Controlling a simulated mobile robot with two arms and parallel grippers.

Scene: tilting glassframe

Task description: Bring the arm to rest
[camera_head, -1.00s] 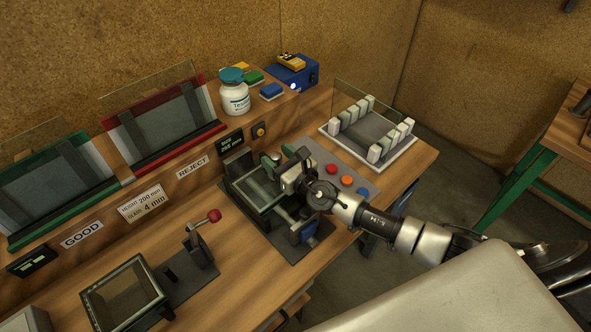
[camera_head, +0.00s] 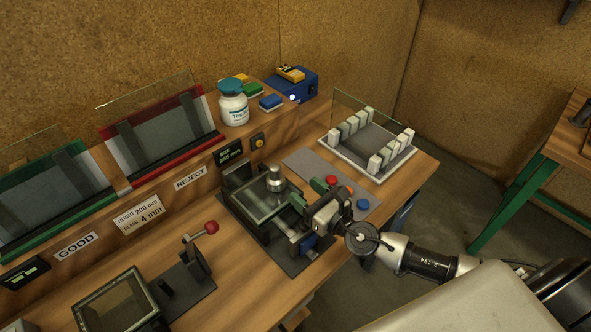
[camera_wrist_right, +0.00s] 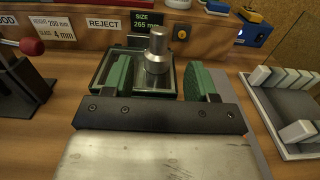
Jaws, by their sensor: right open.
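My right gripper (camera_head: 308,194) is open and empty beside the right side of the measuring fixture. In the right wrist view its two green-padded fingers (camera_wrist_right: 160,82) are spread wide. A metal cylinder (camera_head: 275,181) stands upright on the glass-topped frame (camera_head: 262,212) of the fixture. In the wrist view the cylinder (camera_wrist_right: 156,52) shows beyond and between the fingers, apart from both. My right arm comes in from the lower right. My left gripper is not in view.
A rack with white posts (camera_head: 349,168) holds a glass pane at the back right. A panel with coloured buttons (camera_head: 330,181) lies near my gripper. A red-knobbed lever clamp (camera_head: 200,250) stands to the left. The floor right of the bench is open.

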